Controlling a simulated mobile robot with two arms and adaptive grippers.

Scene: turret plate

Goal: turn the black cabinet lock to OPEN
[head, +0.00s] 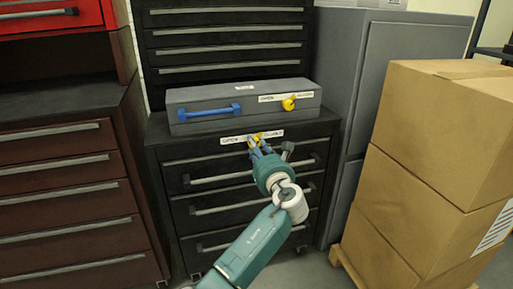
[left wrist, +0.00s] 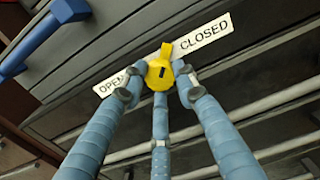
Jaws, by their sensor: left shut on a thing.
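The black cabinet (head: 170,157) stands in the middle of the head view. Its yellow lock knob (head: 255,136) is at the top front, partly hidden by my gripper. In the left wrist view the knob (left wrist: 160,72) shows a small dark slot, with its narrow tab at the top. A white label behind it reads OPEN (left wrist: 112,82) at left and CLOSED (left wrist: 207,36) at right. The tab sits between the two words. My left gripper (head: 258,146) has its fingers around the knob, shut on it. My right gripper is in neither view.
A grey case (head: 215,96) with a blue handle (head: 208,111) and another yellow knob (head: 289,103) lies on the cabinet. Drawer handles jut out below the lock. Cardboard boxes (head: 430,175) stand at right, a dark red cabinet (head: 60,190) at left.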

